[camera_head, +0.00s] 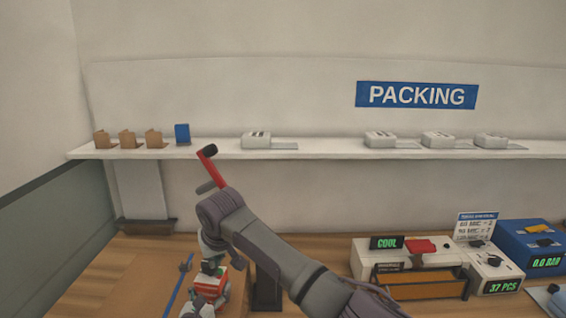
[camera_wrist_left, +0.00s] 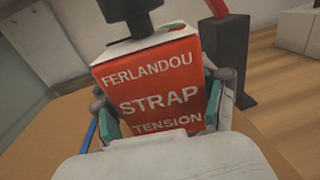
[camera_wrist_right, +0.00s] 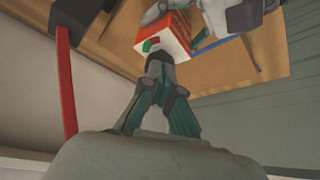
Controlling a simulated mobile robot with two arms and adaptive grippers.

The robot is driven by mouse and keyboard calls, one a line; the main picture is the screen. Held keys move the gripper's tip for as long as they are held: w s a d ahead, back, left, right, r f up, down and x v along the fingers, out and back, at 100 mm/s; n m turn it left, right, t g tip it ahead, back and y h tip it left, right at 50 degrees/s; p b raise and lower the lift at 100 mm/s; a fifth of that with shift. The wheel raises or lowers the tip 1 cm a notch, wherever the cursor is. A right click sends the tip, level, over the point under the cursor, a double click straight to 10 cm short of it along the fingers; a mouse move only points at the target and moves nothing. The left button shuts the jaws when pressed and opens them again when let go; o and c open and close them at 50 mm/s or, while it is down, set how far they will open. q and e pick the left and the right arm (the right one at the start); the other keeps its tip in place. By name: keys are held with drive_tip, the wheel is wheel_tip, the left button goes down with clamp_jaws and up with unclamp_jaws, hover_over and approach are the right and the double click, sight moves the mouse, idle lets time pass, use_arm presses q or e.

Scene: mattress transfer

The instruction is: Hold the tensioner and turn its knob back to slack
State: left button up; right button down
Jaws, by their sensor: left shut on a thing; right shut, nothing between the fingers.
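The tensioner is an orange-red box with a white top. It stands on the wooden bench in the head view (camera_head: 223,284), and its lettered face reads "STRAP TENSION" in the left wrist view (camera_wrist_left: 150,85). My left gripper (camera_wrist_left: 160,118) is shut on its sides. A dark round knob-like piece (camera_wrist_left: 141,25) is on the top, cut off by the frame edge. My right gripper (camera_wrist_right: 157,62) points down at the top, fingers together and empty, near a green and red mark (camera_wrist_right: 150,44). The fingertips may hide the knob; I cannot tell whether they touch it.
A black stand (camera_head: 266,288) with a red lever (camera_head: 216,172) is close by on the right. A blue strip (camera_head: 178,290) lies to the left. White and blue devices (camera_head: 538,250) are at the right. A shelf (camera_head: 330,150) runs behind.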

use_arm(q)
drive_tip(key=shift+r, duration=0.2)
use_arm(e)
drive_tip(key=shift+r, duration=1.5)
use_arm(q)
drive_tip(key=o, duration=1.9)
drive_tip(key=shift+c, duration=0.2)
use_arm(e)
drive_tip(key=shift+s, duration=0.1)
use_arm(q)
drive_tip(key=shift+s+f, duration=0.1)
drive_tip(key=shift+f, duration=0.05)
